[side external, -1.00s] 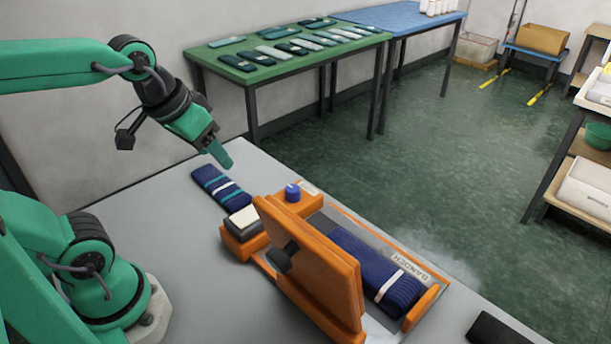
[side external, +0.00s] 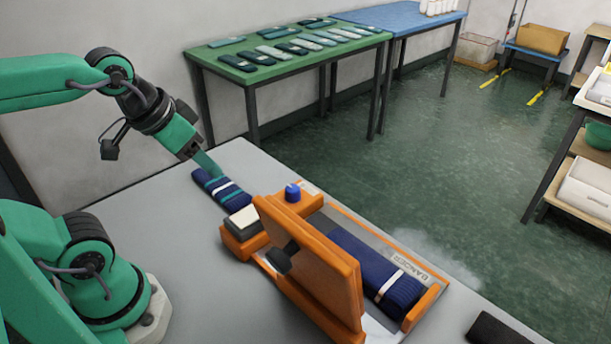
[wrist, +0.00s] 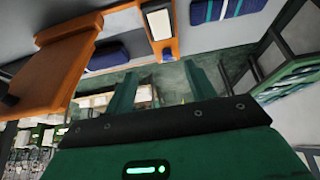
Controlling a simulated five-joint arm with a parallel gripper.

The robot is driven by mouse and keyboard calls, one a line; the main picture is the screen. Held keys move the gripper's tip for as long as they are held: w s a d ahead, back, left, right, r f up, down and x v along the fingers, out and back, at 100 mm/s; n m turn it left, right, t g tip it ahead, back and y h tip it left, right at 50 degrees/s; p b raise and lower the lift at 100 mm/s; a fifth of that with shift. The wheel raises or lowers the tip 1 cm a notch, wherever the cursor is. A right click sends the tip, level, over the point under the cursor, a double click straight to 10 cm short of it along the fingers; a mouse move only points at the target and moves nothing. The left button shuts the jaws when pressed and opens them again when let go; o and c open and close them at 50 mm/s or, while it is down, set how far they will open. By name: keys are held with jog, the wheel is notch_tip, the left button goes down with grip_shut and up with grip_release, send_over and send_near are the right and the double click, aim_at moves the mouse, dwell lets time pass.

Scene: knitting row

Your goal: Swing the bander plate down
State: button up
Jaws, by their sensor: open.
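The bander (side external: 427,308) is an orange frame on the grey table, with its orange plate (side external: 318,262) standing up, tilted, a black knob on its face. The plate also fills the left of the wrist view (wrist: 48,65). A folded navy knit with a pale band (side external: 375,270) lies in the bander, partly hidden by the plate. My gripper (side external: 208,164) is open, apart from the plate, close by the far end of a striped navy knit (side external: 222,190); I cannot tell if they touch. Its two fingers show in the wrist view (wrist: 164,82) with nothing held between them.
A blue knob (side external: 292,192) and a small holder with a white-topped block (side external: 243,217) sit at the bander's far end. A dark object (side external: 500,330) lies at the near right. The table left of the bander is clear. A green table (side external: 235,72) stands behind.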

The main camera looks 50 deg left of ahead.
dwell(0.4)
jog(key=shift+d+r, duration=0.15)
jog(key=shift+d, duration=0.05)
jog(key=c, duration=0.9)
jog(key=shift+w+d+r, duration=0.1)
jog(key=shift+d, duration=0.25)
grip_shut()
jog(key=s+d+r+g, duration=0.1)
jog(key=d+r+g, duration=0.1)
jog(key=d, duration=0.6)
jog(key=s+d+r+g, duration=0.2)
jog(key=d+r+g, duration=0.1)
jog(key=d, duration=0.6)
jog(key=shift+r+g, duration=0.3)
jog(key=shift+r, duration=0.35)
